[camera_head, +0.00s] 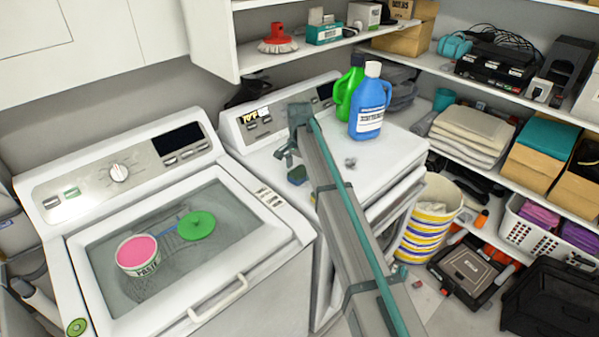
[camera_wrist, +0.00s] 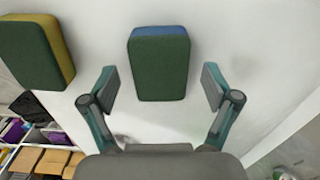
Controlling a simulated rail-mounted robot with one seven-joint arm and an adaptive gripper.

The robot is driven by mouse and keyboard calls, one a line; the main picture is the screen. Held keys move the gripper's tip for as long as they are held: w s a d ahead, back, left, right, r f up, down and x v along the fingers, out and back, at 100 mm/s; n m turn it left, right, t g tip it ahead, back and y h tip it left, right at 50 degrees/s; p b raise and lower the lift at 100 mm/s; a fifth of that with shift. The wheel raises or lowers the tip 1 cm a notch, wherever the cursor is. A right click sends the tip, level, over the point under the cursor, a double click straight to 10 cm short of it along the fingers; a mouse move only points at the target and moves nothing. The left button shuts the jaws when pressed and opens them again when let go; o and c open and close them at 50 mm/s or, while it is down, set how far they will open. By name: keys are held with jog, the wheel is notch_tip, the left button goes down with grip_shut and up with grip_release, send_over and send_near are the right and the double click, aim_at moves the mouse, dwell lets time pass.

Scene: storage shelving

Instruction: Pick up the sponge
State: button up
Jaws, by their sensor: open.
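A sponge, dark green with a blue layer (camera_wrist: 158,68), lies on a white surface in the wrist view, centred between my fingers with gaps on both sides. A second sponge, dark green with a yellow layer (camera_wrist: 36,52), lies to its left, outside the fingers. In the head view a small green and blue sponge (camera_head: 297,175) lies on the white top of the right-hand machine, just below my gripper (camera_head: 287,157). My gripper is open and empty; its two spread fingers (camera_wrist: 159,77) also show in the wrist view. My arm hides part of the machine top.
A blue bottle (camera_head: 370,108) and a green bottle (camera_head: 347,88) stand behind my arm on the machine. A small grey item (camera_head: 350,162) lies near them. The left machine (camera_head: 105,245) holds a pink-topped tub (camera_head: 137,252). Loaded shelves (camera_head: 480,140) stand at right.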

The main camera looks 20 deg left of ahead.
jog(key=shift+f, duration=0.6)
jog(key=c, duration=0.8)
jog(key=shift+r, duration=0.1)
jog(key=shift+r+b, duration=0.4)
jog(key=shift+b, duration=0.1)
jog(key=s+d+r+b, duration=0.2)
jog(key=s+r+b, duration=0.4)
jog(key=s+r, duration=0.6)
jog(key=shift+s+d, duration=0.4)
jog(key=shift+s, duration=0.45)
jog(key=shift+c, duration=0.2)
